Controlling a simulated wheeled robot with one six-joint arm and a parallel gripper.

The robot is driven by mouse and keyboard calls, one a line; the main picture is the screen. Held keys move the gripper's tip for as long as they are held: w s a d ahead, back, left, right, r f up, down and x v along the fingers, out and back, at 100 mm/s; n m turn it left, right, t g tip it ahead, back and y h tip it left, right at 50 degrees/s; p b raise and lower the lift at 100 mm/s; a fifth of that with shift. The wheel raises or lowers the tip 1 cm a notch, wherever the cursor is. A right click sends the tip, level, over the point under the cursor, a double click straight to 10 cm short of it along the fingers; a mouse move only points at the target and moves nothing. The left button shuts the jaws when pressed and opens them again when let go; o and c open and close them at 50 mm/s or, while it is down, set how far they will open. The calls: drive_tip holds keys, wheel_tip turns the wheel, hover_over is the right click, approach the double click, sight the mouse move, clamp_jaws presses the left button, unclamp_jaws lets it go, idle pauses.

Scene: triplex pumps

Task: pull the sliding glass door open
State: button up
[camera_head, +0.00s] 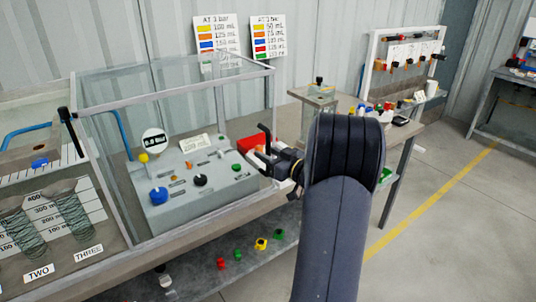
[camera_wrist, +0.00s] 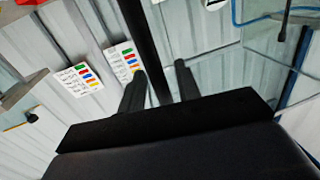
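The sliding glass door (camera_head: 185,105) is a clear pane in a grey metal frame, on the front of a glass case on the bench. How far it stands open is hard to tell through the glass. A black upright handle (camera_head: 265,136) shows at the case's right end. My gripper (camera_head: 263,160) is at this handle. In the wrist view, the two fingers of my gripper (camera_wrist: 160,72) are apart, and a black bar (camera_wrist: 145,35), apparently the handle, runs up between them. It is nearer the left finger; contact is unclear.
A grey control console (camera_head: 195,180) with knobs stands behind the glass. Another black handle (camera_head: 67,124) is at the left panel, near coil springs (camera_head: 72,215). A red block (camera_head: 250,143) and a clear box (camera_head: 316,100) lie beyond my gripper. Open floor (camera_head: 435,190) is at the right.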

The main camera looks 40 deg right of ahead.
drive_tip(key=shift+s, duration=0.1)
drive_tip(key=s+d+b, duration=0.1)
drive_tip(key=s+d, duration=0.1)
drive_tip(key=s, duration=0.8)
drive_tip(key=shift+s, duration=0.2)
drive_tip(key=w, duration=0.3)
drive_tip(key=w+a, duration=0.1)
drive_tip(key=w, duration=0.3)
drive_tip(key=w+a+p, duration=0.1)
drive_tip(key=w, duration=0.2)
drive_tip(key=shift+w, duration=0.2)
drive_tip(key=shift+w+a, duration=0.15)
drive_tip(key=shift+a, duration=0.25)
drive_tip(key=shift+a, duration=0.1)
